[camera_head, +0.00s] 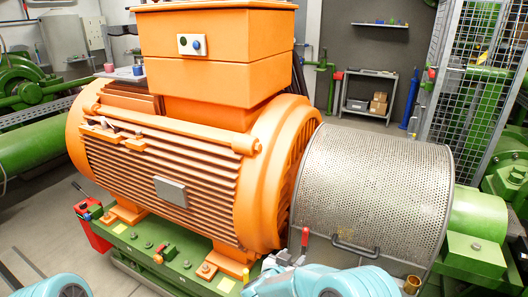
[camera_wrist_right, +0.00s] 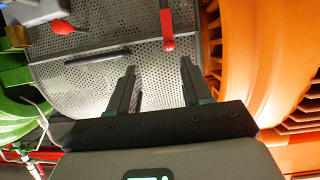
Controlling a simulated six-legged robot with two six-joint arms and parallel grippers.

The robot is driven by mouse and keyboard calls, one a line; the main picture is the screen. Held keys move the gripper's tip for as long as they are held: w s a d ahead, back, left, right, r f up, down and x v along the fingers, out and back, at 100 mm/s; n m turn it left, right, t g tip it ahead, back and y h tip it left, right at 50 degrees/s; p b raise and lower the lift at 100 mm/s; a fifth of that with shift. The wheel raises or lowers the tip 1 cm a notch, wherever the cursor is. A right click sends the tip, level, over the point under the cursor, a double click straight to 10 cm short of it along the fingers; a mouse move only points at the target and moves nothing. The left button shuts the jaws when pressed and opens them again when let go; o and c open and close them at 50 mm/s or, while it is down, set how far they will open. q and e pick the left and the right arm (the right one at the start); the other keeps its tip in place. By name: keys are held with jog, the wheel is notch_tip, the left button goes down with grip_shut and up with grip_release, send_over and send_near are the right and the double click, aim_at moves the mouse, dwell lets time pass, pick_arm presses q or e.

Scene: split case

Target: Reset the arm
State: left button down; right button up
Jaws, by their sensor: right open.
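My right gripper (camera_wrist_right: 158,66) shows in the right wrist view with its two dark fingers apart and nothing between them. Behind the fingers is the perforated metal guard (camera_wrist_right: 92,75), which also shows in the head view (camera_head: 375,190). In the head view my pale blue right arm comes in at the bottom centre, in front of the guard's lower edge; its fingers cannot be made out there. Part of a pale blue arm of mine shows at the bottom left corner, but no left gripper can be made out.
The orange motor (camera_head: 262,190) stands left of the guard on a green base (camera_head: 150,245). A red-handled lever (camera_wrist_right: 167,30) is close to my right fingertips. The guard has a dark handle (camera_head: 355,247). A mesh fence (camera_head: 475,65) and shelf (camera_head: 368,100) stand behind.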

jog(key=s+d+f+g, duration=0.1)
jog(key=s+d+f, duration=0.1)
jog(key=d+f, duration=0.3)
jog(key=s+d+f+g, duration=0.1)
jog(key=s+d+f, duration=0.15)
jog(key=d, duration=0.55)
jog(key=s+f+n+g+y, duration=0.2)
jog(key=s+f+n+y, duration=0.15)
jog(key=s+f, duration=0.5)
jog(key=s+a+f+g+y, duration=0.1)
jog(key=s+a+g+y, duration=0.2)
jog(key=s, duration=0.8)
jog(key=s+a+f+g+y, duration=0.1)
jog(key=s+a+g+y, duration=0.3)
jog(key=s+a, duration=0.4)
jog(key=s, duration=0.3)
jog(key=shift+s, duration=0.4)
jog(key=shift+y, duration=0.25)
